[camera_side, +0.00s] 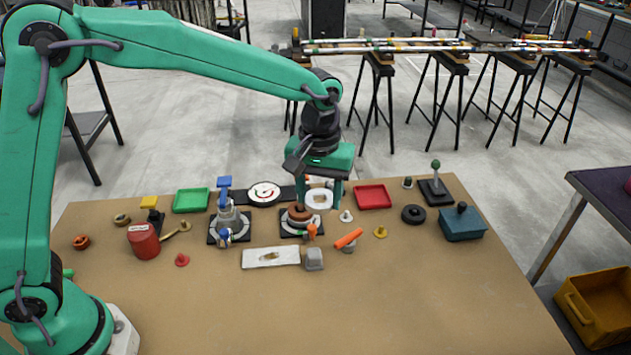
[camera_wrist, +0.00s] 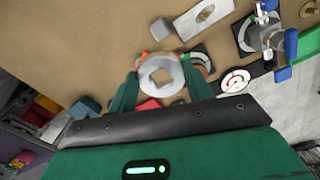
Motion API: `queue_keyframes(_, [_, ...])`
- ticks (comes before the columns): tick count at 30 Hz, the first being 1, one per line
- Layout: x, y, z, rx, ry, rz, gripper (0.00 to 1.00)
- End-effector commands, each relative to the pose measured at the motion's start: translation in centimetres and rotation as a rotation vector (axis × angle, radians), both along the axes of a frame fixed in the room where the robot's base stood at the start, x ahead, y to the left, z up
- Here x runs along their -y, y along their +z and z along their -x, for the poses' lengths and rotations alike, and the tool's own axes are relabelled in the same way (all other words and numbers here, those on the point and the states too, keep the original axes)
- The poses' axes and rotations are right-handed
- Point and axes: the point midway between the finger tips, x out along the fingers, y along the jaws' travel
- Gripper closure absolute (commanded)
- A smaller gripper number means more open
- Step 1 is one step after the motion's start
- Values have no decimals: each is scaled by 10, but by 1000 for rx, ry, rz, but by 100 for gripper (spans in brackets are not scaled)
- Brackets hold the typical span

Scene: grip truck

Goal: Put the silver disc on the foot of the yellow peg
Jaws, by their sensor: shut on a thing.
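The silver disc (camera_side: 319,207) is between the fingers of my gripper (camera_side: 320,193) in the side view, over the back middle of the table. In the wrist view the silver disc (camera_wrist: 143,77) is a pale flat ring with a squarish hole, and my gripper (camera_wrist: 160,83) is shut on it, one green finger at each side. The yellow peg (camera_side: 380,232) stands on the table to the right and in front of my gripper, on a wide round foot. I cannot make it out in the wrist view.
A brown part on a black fixture (camera_side: 298,216) is just left of and below my gripper. A blue box (camera_side: 462,225) is farther right. The front table is clear.

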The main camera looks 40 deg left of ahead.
Motion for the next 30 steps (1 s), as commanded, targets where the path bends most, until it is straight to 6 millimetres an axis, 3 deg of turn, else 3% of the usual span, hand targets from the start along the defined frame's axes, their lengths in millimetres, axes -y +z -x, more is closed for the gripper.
queue_keyframes(18, [45, -33, -93, 0, -6, 0, 74])
queue_keyframes(30, [68, -64, -134, 1, -10, 1, 74])
